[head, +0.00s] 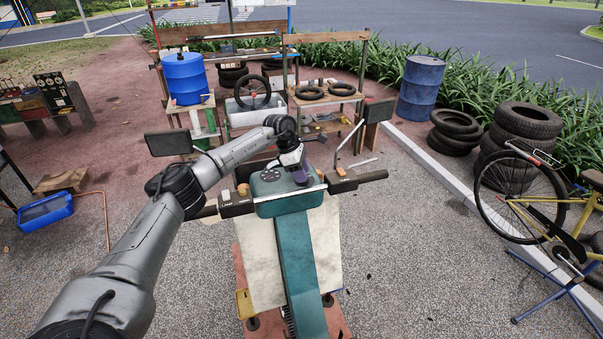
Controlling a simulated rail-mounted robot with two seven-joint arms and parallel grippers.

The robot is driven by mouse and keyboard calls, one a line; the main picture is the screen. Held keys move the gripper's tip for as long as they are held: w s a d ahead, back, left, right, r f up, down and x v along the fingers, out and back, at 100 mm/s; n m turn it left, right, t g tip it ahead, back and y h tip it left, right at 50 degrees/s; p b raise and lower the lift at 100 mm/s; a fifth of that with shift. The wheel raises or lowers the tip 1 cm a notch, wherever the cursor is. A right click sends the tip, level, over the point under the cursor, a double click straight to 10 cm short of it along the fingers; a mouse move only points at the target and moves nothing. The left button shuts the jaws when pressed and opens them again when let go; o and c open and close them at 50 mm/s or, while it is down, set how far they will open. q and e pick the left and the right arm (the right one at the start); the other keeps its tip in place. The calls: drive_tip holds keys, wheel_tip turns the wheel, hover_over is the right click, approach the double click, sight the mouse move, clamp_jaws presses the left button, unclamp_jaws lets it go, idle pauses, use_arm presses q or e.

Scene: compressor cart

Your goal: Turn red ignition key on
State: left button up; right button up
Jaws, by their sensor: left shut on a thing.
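A teal scooter (300,255) stands in the middle of the head view, its handlebar and mirrors spread to both sides. My left gripper (299,174) reaches in from the left and points down at the right part of the dashboard panel (268,180). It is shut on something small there. The red ignition key cannot be made out; the gripper's fingers seem to cover it. Whether it is turned cannot be told. My right gripper is out of view.
The left mirror (169,143) stands close to my left arm, and the right mirror (379,110) is beyond the right handlebar grip (372,176). A workbench with tires (311,92) is behind. A yellow bicycle (550,215) stands at right. Paving on both sides is mostly open.

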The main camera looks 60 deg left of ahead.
use_arm(q)
drive_tip(key=m+g+h, duration=0.1)
drive_tip(key=m, duration=0.3)
drive_tip(key=shift+w+b, duration=0.15)
drive_tip(key=shift+b, duration=0.15)
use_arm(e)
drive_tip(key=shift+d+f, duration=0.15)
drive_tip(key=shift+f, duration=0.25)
use_arm(q)
drive_tip(key=shift+a+m+g+h, duration=0.1)
drive_tip(key=shift+m+g+h, duration=0.3)
drive_tip(key=shift+m, duration=0.7)
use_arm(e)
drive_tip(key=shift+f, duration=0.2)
use_arm(q)
drive_tip(key=shift+m+b, duration=0.3)
drive_tip(key=shift+m, duration=0.1)
drive_tip(key=o, duration=0.9)
drive_tip(key=shift+r, duration=0.1)
